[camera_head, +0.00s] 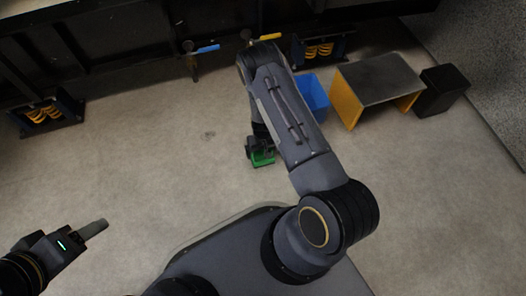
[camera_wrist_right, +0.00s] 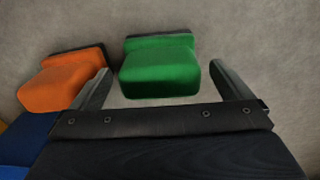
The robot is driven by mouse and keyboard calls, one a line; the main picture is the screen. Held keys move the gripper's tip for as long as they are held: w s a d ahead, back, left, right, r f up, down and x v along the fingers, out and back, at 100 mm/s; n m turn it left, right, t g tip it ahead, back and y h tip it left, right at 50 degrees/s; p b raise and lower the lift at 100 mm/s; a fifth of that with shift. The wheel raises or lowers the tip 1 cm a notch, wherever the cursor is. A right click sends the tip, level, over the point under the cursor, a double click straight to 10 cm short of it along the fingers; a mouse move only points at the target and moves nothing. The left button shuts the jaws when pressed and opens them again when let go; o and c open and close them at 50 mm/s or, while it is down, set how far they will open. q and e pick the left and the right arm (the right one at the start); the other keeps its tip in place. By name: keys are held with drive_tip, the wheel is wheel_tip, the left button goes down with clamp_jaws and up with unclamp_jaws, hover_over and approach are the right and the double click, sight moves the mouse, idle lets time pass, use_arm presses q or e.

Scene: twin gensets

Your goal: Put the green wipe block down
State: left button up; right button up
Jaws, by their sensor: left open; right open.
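The green wipe block (camera_wrist_right: 160,68) has a dark strip along its far edge. It sits between the open fingers of my right gripper (camera_wrist_right: 160,88) in the right wrist view, with a gap visible on each side. In the head view the green block (camera_head: 263,158) shows below the right gripper, partly covered by it. From these views I cannot tell for sure whether it rests on the floor. My left gripper (camera_head: 97,229) is at the lower left of the head view, open and far from the block.
An orange block (camera_wrist_right: 62,82) lies left of the green one, close to the left finger. A blue bin (camera_head: 314,97) stands behind my right arm. A yellow-legged table (camera_head: 378,78) and a black bin (camera_head: 444,88) are at the upper right. Floor at left is clear.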

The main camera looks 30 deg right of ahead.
drive_tip(key=s+a+r+t+y+p, duration=0.2)
drive_tip(key=r, duration=1.8)
drive_tip(key=s+a+r+t+y+p, duration=0.1)
drive_tip(key=a+r+y+p, duration=0.1)
drive_tip(key=r, duration=1.9)
drive_tip(key=s+a+r+t, duration=0.1)
drive_tip(key=s+r, duration=0.4)
drive_tip(key=s, duration=0.4)
drive_tip(key=s+a+r+n+t, duration=0.1)
drive_tip(key=s+r, duration=0.4)
drive_tip(key=s, duration=0.5)
drive_tip(key=shift+a+r+t, duration=0.3)
drive_tip(key=shift+a+r, duration=0.05)
drive_tip(key=shift+a, duration=0.25)
drive_tip(key=shift+w+r, duration=0.1)
